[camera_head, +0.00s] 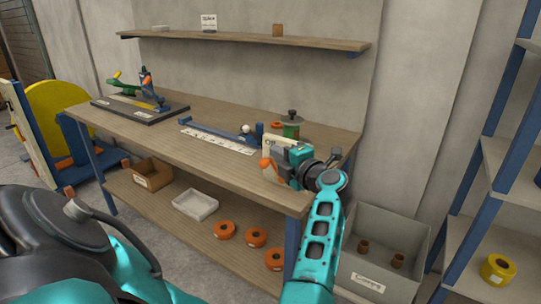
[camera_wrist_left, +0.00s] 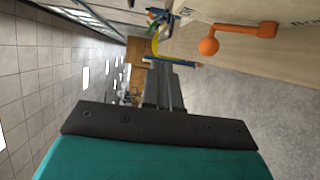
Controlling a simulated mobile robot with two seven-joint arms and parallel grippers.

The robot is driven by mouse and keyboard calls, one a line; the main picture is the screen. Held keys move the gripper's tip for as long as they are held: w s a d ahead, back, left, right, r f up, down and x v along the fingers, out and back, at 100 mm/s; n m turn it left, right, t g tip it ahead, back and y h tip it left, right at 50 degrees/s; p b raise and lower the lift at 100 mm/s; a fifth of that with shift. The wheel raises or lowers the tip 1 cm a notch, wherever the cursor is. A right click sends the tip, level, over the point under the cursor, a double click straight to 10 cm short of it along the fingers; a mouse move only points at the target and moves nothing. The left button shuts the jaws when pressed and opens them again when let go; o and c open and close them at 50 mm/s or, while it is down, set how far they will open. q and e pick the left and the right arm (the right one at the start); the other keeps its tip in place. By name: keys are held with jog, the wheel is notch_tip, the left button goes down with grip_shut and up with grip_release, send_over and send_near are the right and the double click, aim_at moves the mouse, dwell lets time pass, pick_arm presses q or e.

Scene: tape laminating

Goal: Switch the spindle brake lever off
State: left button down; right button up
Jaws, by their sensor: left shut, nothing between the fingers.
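The orange spindle brake lever (camera_head: 266,163) is at the front right corner of the workbench, beside a pale card reading "Off" (camera_head: 271,143). In the left wrist view the lever (camera_wrist_left: 240,31) has a round knob and a thick pivot, against a pale panel (camera_wrist_left: 300,50) with partly cut-off lettering. My left gripper (camera_head: 288,170) is at this bench corner, close to the lever and partly hiding the mount. In the wrist view its fingers (camera_wrist_left: 163,72) are shut and empty, with the knob beside them and a visible gap between. My right gripper is not in view.
The wooden workbench (camera_head: 205,135) carries a blue fixture with a white ruler strip (camera_head: 217,140), a green spool (camera_head: 291,131) and a dark base plate with tools (camera_head: 140,107). A grey bin (camera_head: 385,270) stands right of the bench. A blue-framed shelf (camera_head: 490,200) is at far right.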

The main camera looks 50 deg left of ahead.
pick_arm(q)
jog(key=shift+s+d+r, duration=0.3)
jog(key=shift+d+r, duration=0.6)
jog(key=shift+d, duration=0.1)
jog(key=shift+s+d+r, duration=0.3)
jog(key=shift+d+r, duration=0.55)
jog(key=shift+d, duration=0.1)
